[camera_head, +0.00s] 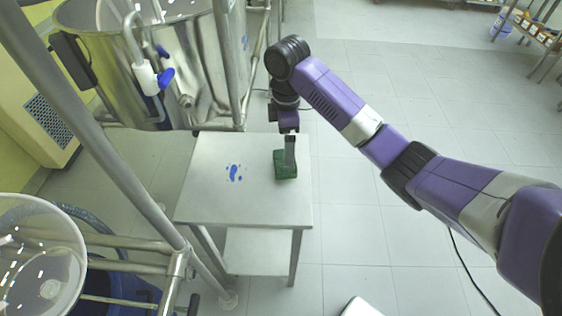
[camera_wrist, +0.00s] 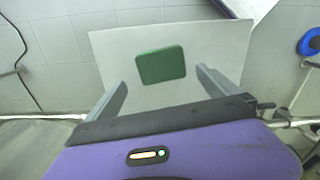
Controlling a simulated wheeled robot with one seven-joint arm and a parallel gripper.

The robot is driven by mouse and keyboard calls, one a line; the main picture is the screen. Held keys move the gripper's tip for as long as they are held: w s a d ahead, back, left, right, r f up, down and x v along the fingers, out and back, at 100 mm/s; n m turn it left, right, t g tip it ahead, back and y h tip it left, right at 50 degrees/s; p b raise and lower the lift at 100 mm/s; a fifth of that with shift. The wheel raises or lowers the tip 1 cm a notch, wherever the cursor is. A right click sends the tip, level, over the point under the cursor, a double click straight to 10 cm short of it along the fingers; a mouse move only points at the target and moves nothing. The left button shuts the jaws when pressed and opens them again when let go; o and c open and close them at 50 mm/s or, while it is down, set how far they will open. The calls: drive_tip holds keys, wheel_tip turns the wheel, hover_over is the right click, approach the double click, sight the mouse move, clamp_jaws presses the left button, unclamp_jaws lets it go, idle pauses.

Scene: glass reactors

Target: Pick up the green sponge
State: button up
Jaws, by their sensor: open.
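The green sponge (camera_head: 285,165) lies on the top of a small metal table (camera_head: 213,202), toward its right side in the head view. In the wrist view the sponge (camera_wrist: 161,65) is a flat green block just beyond my fingertips. My gripper (camera_head: 289,155) points down over the sponge; it also shows in the wrist view (camera_wrist: 157,78), with its two fingers spread wide on either side. The gap between the fingers is empty. In the head view the fingers hide part of the sponge, and I cannot tell the exact height above it.
A blue spill (camera_head: 233,173) marks the table top left of the sponge. A large steel vessel (camera_head: 195,60) stands behind the table. Metal frame pipes (camera_head: 105,165) and a glass vessel (camera_head: 40,262) are at the left. The tiled floor (camera_head: 350,235) right of the table is mostly clear.

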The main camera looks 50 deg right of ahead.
drive_tip(key=shift+a+f, duration=0.15)
drive_tip(key=shift+f, duration=3.45)
drive_tip(key=c, duration=1.1)
drive_tip(key=shift+c, duration=0.2)
drive_tip(key=shift+r, duration=0.1)
wheel_tip(320, 180, up, 20)
drive_tip(key=p, duration=0.4)
